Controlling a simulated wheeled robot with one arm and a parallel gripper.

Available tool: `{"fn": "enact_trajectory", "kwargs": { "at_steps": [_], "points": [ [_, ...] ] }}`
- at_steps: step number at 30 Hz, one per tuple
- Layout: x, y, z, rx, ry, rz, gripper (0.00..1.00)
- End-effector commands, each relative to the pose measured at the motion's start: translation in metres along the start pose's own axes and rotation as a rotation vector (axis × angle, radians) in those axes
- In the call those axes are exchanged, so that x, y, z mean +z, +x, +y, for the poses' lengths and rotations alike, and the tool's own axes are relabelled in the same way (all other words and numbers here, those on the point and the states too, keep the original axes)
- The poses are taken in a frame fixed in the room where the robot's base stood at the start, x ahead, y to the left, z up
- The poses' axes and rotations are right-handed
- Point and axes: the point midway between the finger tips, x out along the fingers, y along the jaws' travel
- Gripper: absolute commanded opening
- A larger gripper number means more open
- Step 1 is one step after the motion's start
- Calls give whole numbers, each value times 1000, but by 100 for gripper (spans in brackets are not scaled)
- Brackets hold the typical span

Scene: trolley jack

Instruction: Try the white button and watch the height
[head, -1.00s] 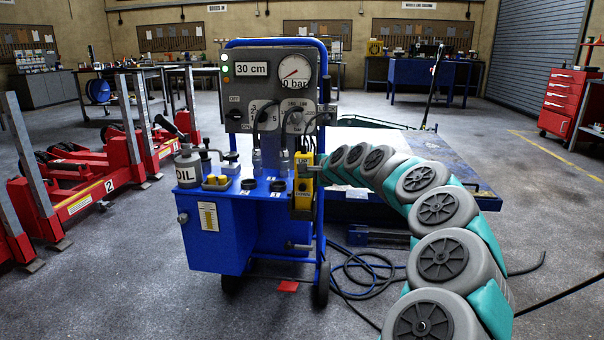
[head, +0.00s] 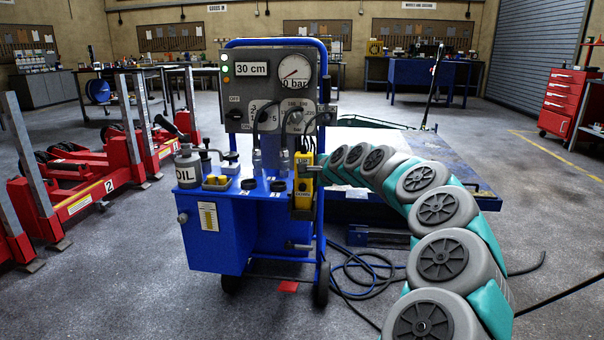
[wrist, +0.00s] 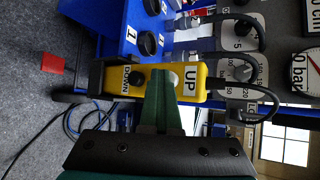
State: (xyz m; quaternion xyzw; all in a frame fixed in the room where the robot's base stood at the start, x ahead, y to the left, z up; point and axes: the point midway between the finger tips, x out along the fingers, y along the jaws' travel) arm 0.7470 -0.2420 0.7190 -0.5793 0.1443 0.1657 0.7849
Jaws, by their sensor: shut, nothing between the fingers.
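A yellow hand control (head: 303,200) hangs at the right front of the blue hydraulic unit (head: 212,235). In the wrist view the hand control (wrist: 110,80) lies sideways, with a black button by DOWN and a white button (wrist: 174,79) by UP. My gripper (wrist: 160,74) is shut and empty. Its tips overlap the face between the buttons and partly cover the white one; I cannot tell whether they touch it. The head view shows my gripper (head: 312,172) at the control's right side. The height display (head: 251,69) reads 30 cm. The gauge (head: 295,70) reads 0 bar.
Hoses and cables (head: 365,275) lie on the floor right of the unit. Red lifting columns (head: 130,150) stand at the left. A low blue platform (head: 450,165) is behind my arm. A red floor patch (head: 288,286) lies by the unit's wheels.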

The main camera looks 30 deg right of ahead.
Motion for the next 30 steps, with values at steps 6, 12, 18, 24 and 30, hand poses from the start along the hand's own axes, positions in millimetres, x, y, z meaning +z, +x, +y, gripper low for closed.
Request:
{"fn": "enact_trajectory", "kwargs": {
  "at_steps": [6, 12, 18, 24, 30],
  "points": [
    [1, -3, 1, -1, 0, 1, 0],
    [6, -10, 6, 0, 1, 1, 0],
    [10, -14, 11, 1, 1, 0, 0],
    [10, -14, 11, 0, 1, 0, 0],
    [14, -21, 12, -3, -1, 1, 0]
  ]
}}
